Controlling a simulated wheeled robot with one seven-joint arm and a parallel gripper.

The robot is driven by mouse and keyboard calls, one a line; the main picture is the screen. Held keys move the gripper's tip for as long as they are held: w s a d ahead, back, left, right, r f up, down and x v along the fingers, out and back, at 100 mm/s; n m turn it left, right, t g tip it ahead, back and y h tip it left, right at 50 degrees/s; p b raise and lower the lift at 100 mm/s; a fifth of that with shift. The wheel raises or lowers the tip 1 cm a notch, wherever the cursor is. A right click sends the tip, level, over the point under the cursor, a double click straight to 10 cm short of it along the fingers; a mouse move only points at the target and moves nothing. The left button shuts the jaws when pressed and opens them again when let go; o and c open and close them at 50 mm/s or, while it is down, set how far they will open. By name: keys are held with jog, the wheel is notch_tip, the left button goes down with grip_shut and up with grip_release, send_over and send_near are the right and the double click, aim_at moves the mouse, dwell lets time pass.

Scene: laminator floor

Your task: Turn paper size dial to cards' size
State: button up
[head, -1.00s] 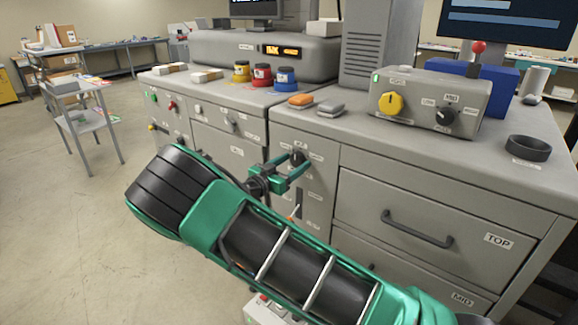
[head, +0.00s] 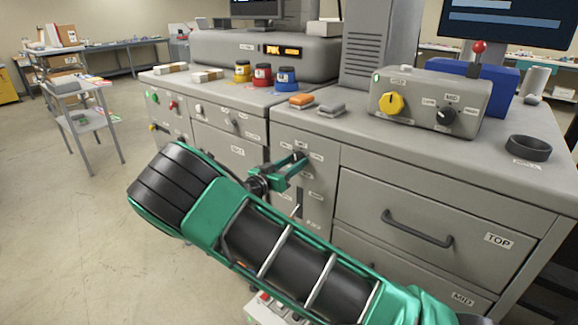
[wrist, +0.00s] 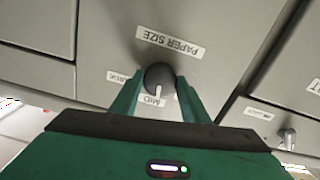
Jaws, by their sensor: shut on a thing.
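The paper size dial (wrist: 158,76) is a dark round knob with a white pointer line, on a grey cabinet front. The wrist view shows it upside down, below the "PAPER SIZE" label (wrist: 170,42). Its pointer aims down in that picture, by a small label (wrist: 152,100) partly hidden and hard to read. Another label (wrist: 118,76) shows left of the dial, partly covered by a finger. My gripper (wrist: 159,84) is shut on the dial, one green finger on each side. In the head view, my gripper (head: 291,166) reaches the dial (head: 298,157) from the left.
A box with a yellow knob (head: 391,102) and a black knob (head: 447,116) stands on the cabinet top. A drawer with a dark handle (head: 416,231) is right of the dial. Colored jars stand on the left counter. Open floor (head: 70,235) lies left.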

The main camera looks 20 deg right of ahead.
jog(key=n, duration=0.5)
jog(key=shift+w+d+n, duration=0.1)
jog(key=shift+n, duration=2.4)
jog(key=o, duration=1.1)
jog(key=v, duration=1)
jog(key=shift+a+f, duration=0.1)
jog(key=shift+a, duration=0.25)
